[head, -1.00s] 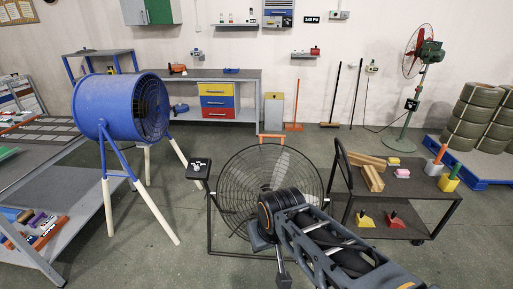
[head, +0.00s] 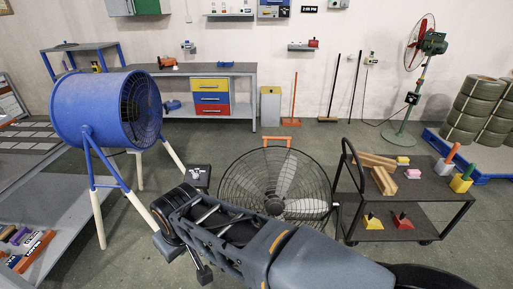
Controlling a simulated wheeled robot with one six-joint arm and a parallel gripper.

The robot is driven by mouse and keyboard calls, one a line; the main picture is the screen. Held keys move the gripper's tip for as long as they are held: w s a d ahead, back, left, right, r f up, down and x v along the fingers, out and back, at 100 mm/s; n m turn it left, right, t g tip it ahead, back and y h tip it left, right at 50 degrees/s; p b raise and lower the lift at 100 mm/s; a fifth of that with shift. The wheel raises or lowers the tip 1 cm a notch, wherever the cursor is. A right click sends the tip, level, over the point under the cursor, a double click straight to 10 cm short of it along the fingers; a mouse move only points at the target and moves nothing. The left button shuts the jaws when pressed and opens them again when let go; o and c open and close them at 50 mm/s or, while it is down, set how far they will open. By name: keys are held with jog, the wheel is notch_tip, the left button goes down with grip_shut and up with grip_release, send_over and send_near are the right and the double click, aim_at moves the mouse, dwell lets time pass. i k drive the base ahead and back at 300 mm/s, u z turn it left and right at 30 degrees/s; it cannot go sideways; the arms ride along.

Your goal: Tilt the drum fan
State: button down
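The drum fan (head: 95,108) is a blue barrel-shaped housing with a dark grille on its right-hand face, at the left of the head view. It stands on blue and white splayed legs, its grille facing right. My arm reaches in from the bottom right. My gripper (head: 185,261) is at its end, low and to the right of the drum fan, in front of its right-hand legs in the picture. Two grey finger pads show spread apart, with nothing seen between them. The gripper looks clear of the drum housing. My arm hides part of the floor.
A black cage fan (head: 285,184) with an orange handle stands right of centre. A dark cart (head: 410,186) with wooden blocks is at right. A grey bench (head: 55,238) is at left. Open floor lies towards the drawer bench (head: 211,98).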

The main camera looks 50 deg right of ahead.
aim_at(275, 204)
jog(key=z, duration=0.25)
jog(key=i, duration=0.8)
jog(key=z, duration=0.9)
jog(key=i, duration=0.35)
jog(key=z, duration=0.35)
